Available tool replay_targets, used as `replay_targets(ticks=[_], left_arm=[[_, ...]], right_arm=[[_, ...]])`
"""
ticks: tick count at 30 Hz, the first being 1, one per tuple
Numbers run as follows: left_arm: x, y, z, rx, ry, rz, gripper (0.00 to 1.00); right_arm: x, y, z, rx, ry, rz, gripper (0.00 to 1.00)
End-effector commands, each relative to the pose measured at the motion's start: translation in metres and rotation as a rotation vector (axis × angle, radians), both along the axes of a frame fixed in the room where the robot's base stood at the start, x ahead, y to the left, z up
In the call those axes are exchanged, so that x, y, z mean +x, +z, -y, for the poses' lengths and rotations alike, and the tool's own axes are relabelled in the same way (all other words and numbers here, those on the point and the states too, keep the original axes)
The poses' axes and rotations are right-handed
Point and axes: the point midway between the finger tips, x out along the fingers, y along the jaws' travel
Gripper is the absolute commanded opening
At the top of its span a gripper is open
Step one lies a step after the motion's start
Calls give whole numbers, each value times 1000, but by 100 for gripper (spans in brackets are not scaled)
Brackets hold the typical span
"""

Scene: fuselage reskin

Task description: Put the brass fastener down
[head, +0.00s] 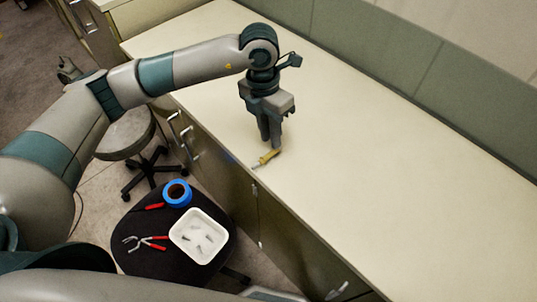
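The brass fastener (268,156) is a small yellow piece with a thin silvery tip pointing to the lower left. It shows at the front edge of the pale counter (400,190), lying tilted in the picture. My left gripper (271,145) points down over the counter, its fingertips right at the fastener's upper end. I cannot tell whether the fingers grip the fastener or only stand beside it, nor whether it rests fully on the counter. My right gripper is not in view.
A black stool seat (135,212) below the counter holds a white tray (177,228) with several small pieces, a blue tape roll (168,195) and red-handled pliers (155,242). A grey stool (127,138) stands to the left. The counter's right side is clear, with a panelled wall (400,60) behind.

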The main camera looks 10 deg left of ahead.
Motion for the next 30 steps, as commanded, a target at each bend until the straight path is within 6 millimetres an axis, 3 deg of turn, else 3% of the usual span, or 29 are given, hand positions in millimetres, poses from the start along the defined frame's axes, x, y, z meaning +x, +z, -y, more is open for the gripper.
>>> replay_targets(ticks=[12,27,28,30], left_arm=[[-5,-47,1,1,1,-2,21],[-5,-47,1,1,1,-1,21],[-5,-47,1,1,1,-1,18],[-5,-47,1,1,1,-1,2]], right_arm=[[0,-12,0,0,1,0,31],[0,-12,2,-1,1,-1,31],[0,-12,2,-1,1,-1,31],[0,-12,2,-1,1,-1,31]])
